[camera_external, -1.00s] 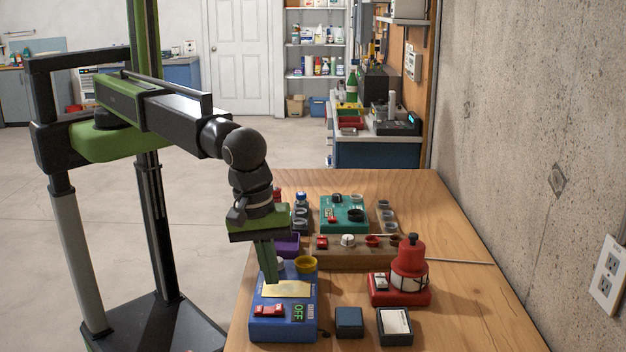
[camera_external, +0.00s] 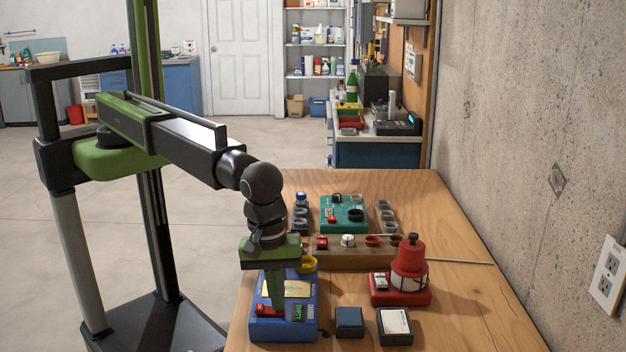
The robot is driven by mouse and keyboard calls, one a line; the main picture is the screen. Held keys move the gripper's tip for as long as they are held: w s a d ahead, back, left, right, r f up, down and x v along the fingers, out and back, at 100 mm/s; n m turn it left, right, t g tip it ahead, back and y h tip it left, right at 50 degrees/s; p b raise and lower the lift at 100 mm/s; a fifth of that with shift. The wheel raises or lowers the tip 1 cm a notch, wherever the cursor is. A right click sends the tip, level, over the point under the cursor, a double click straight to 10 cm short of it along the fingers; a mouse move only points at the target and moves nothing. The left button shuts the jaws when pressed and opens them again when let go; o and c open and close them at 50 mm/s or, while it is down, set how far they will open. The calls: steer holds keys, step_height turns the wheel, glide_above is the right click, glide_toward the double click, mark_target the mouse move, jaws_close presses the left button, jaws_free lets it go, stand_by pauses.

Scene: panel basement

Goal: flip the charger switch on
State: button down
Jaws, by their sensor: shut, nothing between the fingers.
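The charger is a blue box (camera_external: 256,331) at the near left of the wooden table. Its red rocker switch (camera_external: 263,310) sits on the front left of its top, partly hidden by my fingers. Beside the switch is a small dark display (camera_external: 300,313) with green text that seems to read "EMPTY". My gripper (camera_external: 278,308) points down, shut and empty, with its fingertips at the right end of the switch. I cannot tell whether they touch it.
A red beacon lamp (camera_external: 409,262) on a red base stands to the right. Two small dark boxes, one plain (camera_external: 349,322) and one white-topped (camera_external: 396,326), lie right of the charger. A wooden rack (camera_external: 375,258) and a teal panel (camera_external: 343,213) stand behind.

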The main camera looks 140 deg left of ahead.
steer(key=shift+s+d, duration=0.1)
steer(key=shift+s+d+r, duration=0.25)
steer(key=shift+s+d, duration=0.2)
steer(key=shift+d, duration=0.05)
step_height(320, 180, up, 14)
steer(key=w+a+p, duration=0.1)
steer(key=p, duration=1.3)
steer(key=shift+w+a, duration=0.2)
steer(key=shift+a, duration=0.05)
steer(key=shift+f, duration=0.2)
